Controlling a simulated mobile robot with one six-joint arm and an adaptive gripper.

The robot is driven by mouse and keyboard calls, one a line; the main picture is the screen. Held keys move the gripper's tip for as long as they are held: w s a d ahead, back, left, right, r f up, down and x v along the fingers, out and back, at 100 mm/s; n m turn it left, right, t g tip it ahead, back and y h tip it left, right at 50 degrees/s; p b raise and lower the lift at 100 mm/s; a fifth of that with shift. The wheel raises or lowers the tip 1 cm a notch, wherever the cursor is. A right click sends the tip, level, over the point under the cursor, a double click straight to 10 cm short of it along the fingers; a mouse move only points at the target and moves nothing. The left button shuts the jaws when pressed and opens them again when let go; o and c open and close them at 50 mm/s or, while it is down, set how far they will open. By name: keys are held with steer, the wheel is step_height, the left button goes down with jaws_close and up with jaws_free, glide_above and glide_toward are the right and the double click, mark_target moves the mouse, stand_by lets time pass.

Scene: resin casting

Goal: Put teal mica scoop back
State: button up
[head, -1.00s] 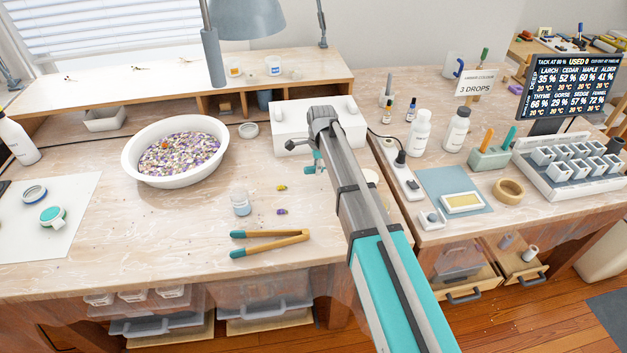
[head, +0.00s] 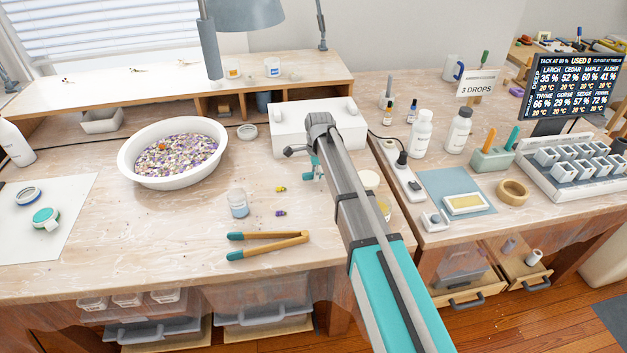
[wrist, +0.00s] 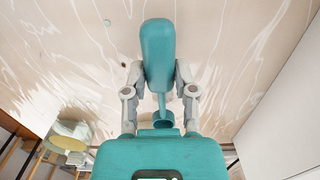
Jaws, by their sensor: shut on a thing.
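My gripper (wrist: 158,88) is shut on the teal mica scoop (wrist: 157,50) in the wrist view. The thick rounded handle points up in that picture, and the small round bowl (wrist: 163,121) lies toward the gripper body. In the head view my gripper (head: 316,170) is mostly hidden behind my arm, over the bench in front of the white box. Little of the held scoop can be told apart there. A pale green holder block (head: 491,160) stands on the right bench with an orange handle (head: 491,137) and a teal handle (head: 513,138) upright in it.
A tray of small white cups (head: 570,172) and a tape roll (head: 512,191) stand near the holder. White bottles (head: 421,133) and a blue mat (head: 448,182) lie between it and my arm. The white box (head: 290,125), tongs (head: 268,241) and bowl (head: 172,181) are left.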

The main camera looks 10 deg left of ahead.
steer(key=shift+f+b, duration=0.35)
steer(key=shift+f, duration=0.3)
steer(key=shift+f, duration=0.1)
steer(key=o, duration=0.9)
steer(key=shift+c, duration=0.2)
step_height(320, 180, up, 12)
steer(key=p, duration=1.2)
steer(key=shift+d, duration=0.35)
steer(key=shift+w, duration=0.1)
